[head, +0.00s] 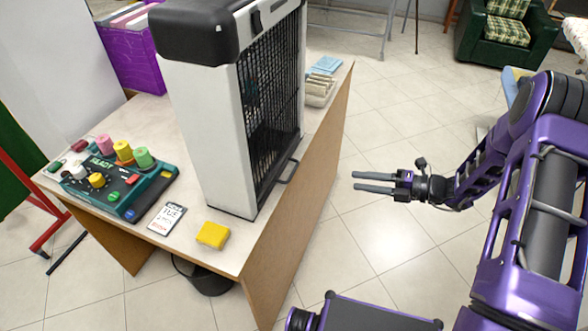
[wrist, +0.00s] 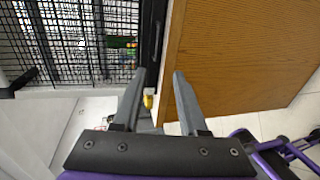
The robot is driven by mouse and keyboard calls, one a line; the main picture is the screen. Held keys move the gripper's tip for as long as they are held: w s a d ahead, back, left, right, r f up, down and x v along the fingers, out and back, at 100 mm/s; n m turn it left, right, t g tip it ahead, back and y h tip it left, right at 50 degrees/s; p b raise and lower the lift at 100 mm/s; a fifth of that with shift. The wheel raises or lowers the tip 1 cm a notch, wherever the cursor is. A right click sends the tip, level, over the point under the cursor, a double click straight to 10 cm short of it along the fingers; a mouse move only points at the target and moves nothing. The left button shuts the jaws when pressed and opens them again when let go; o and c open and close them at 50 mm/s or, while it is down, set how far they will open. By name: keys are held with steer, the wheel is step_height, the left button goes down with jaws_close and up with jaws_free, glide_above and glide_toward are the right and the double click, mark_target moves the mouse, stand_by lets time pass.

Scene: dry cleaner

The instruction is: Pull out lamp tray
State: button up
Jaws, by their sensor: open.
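A tall white cabinet (head: 200,115) with a black top and a black wire-grid front (head: 268,100) stands on the table. A dark bar handle (head: 288,172) sticks out low on the grid side, near the table edge; I take it for the lamp tray's handle. The tray itself is hard to make out. My gripper (head: 355,181) is open and empty, to the right of the handle and apart from it, beyond the table edge. In the wrist view the open fingers (wrist: 161,75) point toward a dark bar (wrist: 152,30) beside the grid (wrist: 80,40).
The table (head: 305,190) has a tan side panel facing my arm. On it are a green control box (head: 115,195), a card (head: 167,218), a yellow block (head: 213,235) and a stack of pale items (head: 319,90). Tiled floor (head: 400,110) right of the table is clear.

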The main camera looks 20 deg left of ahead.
steer(key=x, duration=1.7)
steer(key=shift+a+b, duration=0.3)
steer(key=shift+w+r, duration=0.1)
steer(key=shift+r, duration=0.05)
steer(key=shift+c, duration=0.3)
jaws_close()
